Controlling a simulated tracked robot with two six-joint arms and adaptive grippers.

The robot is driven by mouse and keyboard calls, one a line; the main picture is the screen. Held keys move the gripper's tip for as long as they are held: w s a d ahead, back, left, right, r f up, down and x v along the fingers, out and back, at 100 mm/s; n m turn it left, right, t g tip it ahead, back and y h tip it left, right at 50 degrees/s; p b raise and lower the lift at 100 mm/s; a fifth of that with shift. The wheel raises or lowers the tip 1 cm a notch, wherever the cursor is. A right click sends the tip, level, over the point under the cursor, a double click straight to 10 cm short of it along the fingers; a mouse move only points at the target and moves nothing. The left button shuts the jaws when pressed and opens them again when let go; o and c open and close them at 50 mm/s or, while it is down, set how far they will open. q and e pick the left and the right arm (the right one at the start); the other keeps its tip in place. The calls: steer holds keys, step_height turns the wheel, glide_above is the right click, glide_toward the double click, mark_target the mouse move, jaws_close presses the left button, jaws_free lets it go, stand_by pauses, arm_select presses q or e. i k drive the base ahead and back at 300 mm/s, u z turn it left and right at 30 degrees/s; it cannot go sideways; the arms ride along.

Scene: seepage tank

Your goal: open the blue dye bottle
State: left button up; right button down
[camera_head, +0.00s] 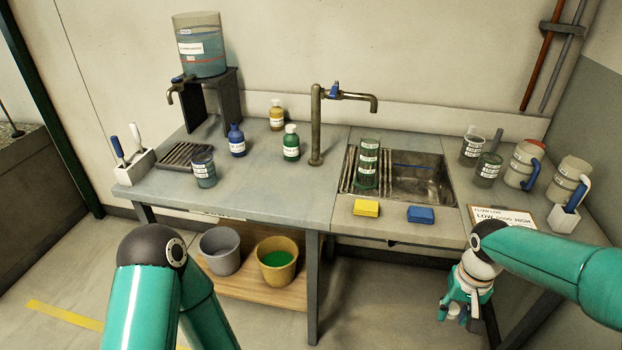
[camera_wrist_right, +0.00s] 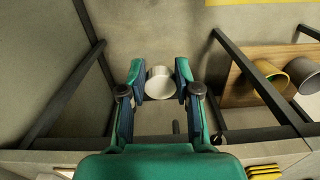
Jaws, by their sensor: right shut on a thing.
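The blue dye bottle (camera_head: 237,141) stands upright on the bench, left of the tap. Its narrow blue neck shows no white cap, unlike the amber and green bottles near it. My right gripper (camera_head: 456,312) is low in front of the bench at the right, far from the bottle. It is shut on a small white cap (camera_wrist_right: 160,83), which lies between the fingertips in the wrist view. My left arm shows at the lower left of the head view, but its gripper is out of view.
A green bottle (camera_head: 291,143) and an amber bottle (camera_head: 276,116) stand near the blue one. A glass beaker (camera_head: 204,170) stands in front of it. The tap (camera_head: 318,125) rises to its right, beside the sink (camera_head: 425,182). Buckets stand on the low shelf (camera_head: 255,290).

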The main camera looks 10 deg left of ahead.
mark_target(236, 137)
steer(key=z, duration=0.35)
steer(key=k, duration=0.45)
steer(key=u, duration=0.95)
steer(key=i, duration=0.6)
steer(key=u, duration=0.15)
